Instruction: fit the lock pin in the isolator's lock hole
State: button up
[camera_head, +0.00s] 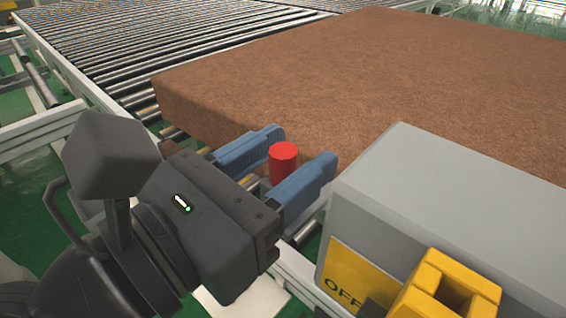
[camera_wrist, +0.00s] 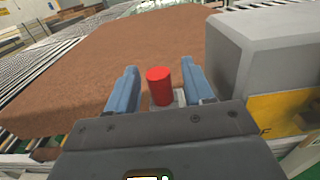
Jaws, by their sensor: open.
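A red cylinder, which looks like the lock pin (camera_head: 284,161), stands upright between the two blue fingers of my gripper (camera_head: 283,168). The fingers are open, with a gap on each side of the pin. The pin also shows between the fingers in the wrist view (camera_wrist: 160,86), standing on a small light grey base (camera_wrist: 180,98). The isolator (camera_head: 445,180) is a grey box at the right, with a yellow "OFF" plate (camera_head: 362,277) and a yellow handle (camera_head: 455,285) on its front. I cannot make out the lock hole.
A large brown mattress (camera_head: 380,80) lies on a roller conveyor (camera_head: 150,35) behind my gripper. The isolator box stands close to the right of my right finger. White conveyor frame rails (camera_head: 45,128) run at the left. The green floor shows below.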

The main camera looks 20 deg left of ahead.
grip_shut()
dwell(0.3)
